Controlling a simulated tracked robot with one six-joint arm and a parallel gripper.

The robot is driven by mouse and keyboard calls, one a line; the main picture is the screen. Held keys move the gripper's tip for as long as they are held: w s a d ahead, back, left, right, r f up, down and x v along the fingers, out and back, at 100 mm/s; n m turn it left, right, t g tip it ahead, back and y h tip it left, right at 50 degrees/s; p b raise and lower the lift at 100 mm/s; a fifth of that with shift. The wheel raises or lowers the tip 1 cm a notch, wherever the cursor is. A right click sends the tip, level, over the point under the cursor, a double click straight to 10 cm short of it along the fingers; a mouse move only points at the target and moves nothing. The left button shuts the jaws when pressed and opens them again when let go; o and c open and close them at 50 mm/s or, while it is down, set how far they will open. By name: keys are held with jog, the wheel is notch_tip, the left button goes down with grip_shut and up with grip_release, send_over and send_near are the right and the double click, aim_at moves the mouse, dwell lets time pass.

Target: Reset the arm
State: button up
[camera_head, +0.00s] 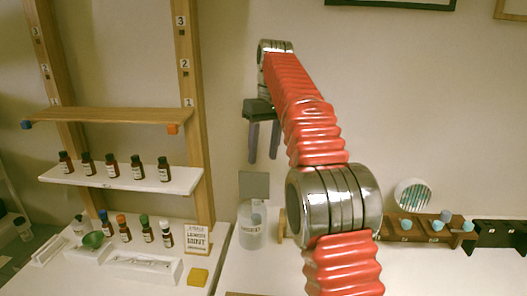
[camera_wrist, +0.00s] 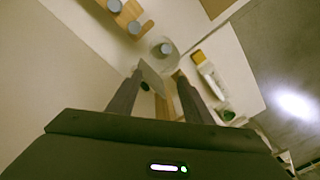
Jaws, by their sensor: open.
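My gripper (camera_head: 263,140) hangs at the end of my raised red arm in the head view, fingers pointing down. It is in front of the wall, to the right of the wooden shelf rack and above the table. In the wrist view my gripper (camera_wrist: 155,90) shows two dark fingers spread apart with nothing held between them. The table lies some way below the fingertips.
A wooden rack (camera_head: 190,120) holds a white shelf (camera_head: 120,182) with several brown bottles. More bottles, a green funnel (camera_head: 93,240) and a yellow block (camera_head: 198,277) are below. A clear container (camera_head: 251,235) stands under my gripper. A brown holder (camera_head: 425,228) is at right.

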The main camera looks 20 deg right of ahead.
jog(key=s+a+m+t, duration=0.2)
jog(key=s+a+t, duration=0.15)
jog(key=s, duration=1.45)
jog(key=s+a+f+m+t+h, duration=0.1)
jog(key=s+f, duration=1.4)
jog(key=s, duration=0.2)
jog(key=shift+s+a+m+t, duration=0.2)
jog(key=shift+a+m+t, duration=0.05)
jog(key=shift+m+t, duration=0.15)
